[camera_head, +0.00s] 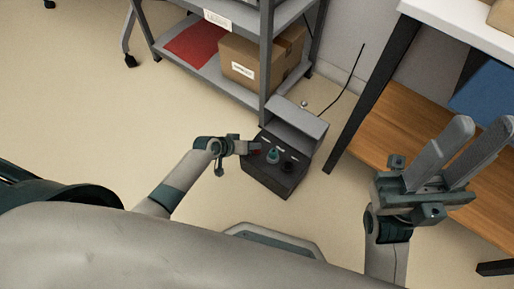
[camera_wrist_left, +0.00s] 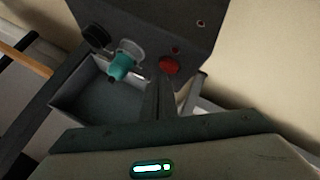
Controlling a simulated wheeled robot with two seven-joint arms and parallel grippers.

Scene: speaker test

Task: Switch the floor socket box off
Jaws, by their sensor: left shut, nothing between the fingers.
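The floor socket box (camera_head: 270,180) is a dark box on the floor with a raised grey lid (camera_head: 298,118) at its back. Its top carries a teal knob (camera_head: 273,156), a black knob (camera_head: 291,165) and a red part at its left side. In the left wrist view the teal knob (camera_wrist_left: 123,62), black knob (camera_wrist_left: 97,37) and round red button (camera_wrist_left: 169,65) show. My left gripper (camera_head: 253,147) is shut and empty at the box's left edge, its tips close to the red button; contact cannot be told. My right gripper (camera_head: 480,128) is open and empty, away from the box.
A grey metal shelf (camera_head: 185,65) with a cardboard box (camera_head: 245,62) and a red sheet (camera_head: 196,46) stands behind the box. A table with a dark leg (camera_head: 365,95) and wooden lower board (camera_head: 410,125) is at right. A black cable (camera_head: 347,84) runs behind. Floor at left is clear.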

